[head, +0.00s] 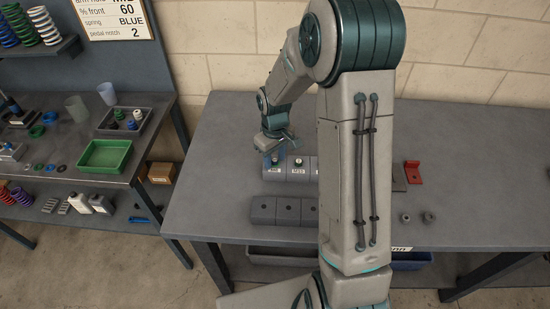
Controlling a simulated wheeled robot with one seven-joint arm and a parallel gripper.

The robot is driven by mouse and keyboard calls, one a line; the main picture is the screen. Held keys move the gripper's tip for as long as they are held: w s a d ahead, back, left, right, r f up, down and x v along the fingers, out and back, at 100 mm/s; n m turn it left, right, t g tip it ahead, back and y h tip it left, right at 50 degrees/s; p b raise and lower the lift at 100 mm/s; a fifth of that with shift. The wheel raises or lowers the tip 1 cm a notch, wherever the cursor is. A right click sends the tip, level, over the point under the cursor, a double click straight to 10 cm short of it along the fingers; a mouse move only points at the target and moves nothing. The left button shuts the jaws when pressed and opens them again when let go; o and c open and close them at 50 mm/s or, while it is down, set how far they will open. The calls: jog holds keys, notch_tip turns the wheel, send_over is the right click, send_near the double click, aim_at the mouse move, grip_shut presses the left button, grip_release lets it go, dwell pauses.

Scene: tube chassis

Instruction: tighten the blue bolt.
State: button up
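A grey block with white labels (299,175) stands on the workbench. What looks like the blue bolt (275,160) shows as a small blue patch at the block's left station, right below my gripper. My gripper (273,153) points down over that left station. Its fingers are small and partly merge with the blue patch, so I cannot tell whether they touch it or are closed. My arm hides the block's right part.
A second low grey block (287,209) lies in front. To the right are a red bracket (413,175) and two grey nuts (405,217). On the left bench are a green tray (104,155), a grey bin (140,128) and cups. The workbench's left part is clear.

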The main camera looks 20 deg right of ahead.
notch_tip(320, 180, up, 14)
jog(key=b, duration=0.1)
dwell(0.6)
dwell(0.4)
